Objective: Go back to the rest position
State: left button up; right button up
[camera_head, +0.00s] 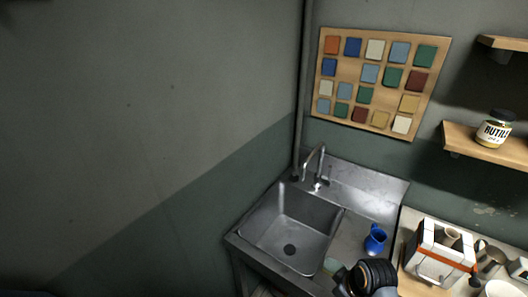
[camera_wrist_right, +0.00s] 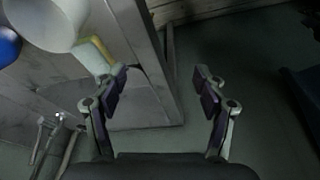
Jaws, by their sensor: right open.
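My right gripper (camera_wrist_right: 162,87) is open in the right wrist view. Its two fingers stand wide apart with nothing between them. Beyond them are the metal edge of the sink unit and the dark floor. In the head view only a dark rounded part of my arm shows at the bottom, right of the sink; the fingers are not clear there. My left gripper is in neither view.
A metal sink (camera_head: 290,228) stands in the corner. A blue jug (camera_head: 375,241) stands on its drainboard. A yellow and pale sponge (camera_wrist_right: 97,55) lies near the left finger in the wrist view, beside a pale round vessel (camera_wrist_right: 45,22). A cluttered worktop lies right.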

jog(key=s+d+r+m+t+h, duration=0.1)
jog(key=s+d+m+h, duration=0.2)
jog(key=s+d+m, duration=0.35)
jog(key=s+d+f+g+b, duration=0.1)
jog(key=s+f+b, duration=0.2)
jog(key=f, duration=1.5)
jog(key=s+f+b, duration=0.2)
jog(key=f+b, duration=0.2)
jog(key=f, duration=1.3)
pick_arm(q)
notch_tip(320, 180, down, 10)
jog(key=b, duration=0.3)
jog(key=shift+s+a+f, duration=0.15)
jog(key=shift+s+a, duration=0.15)
jog(key=shift+a, duration=0.05)
pick_arm(e)
jog(key=s+f+g, duration=0.1)
jog(key=s+f, duration=1.6)
jog(key=shift+s+d+m+y, duration=0.15)
jog(key=shift+d+m+y, duration=0.2)
jog(key=shift+d, duration=0.1)
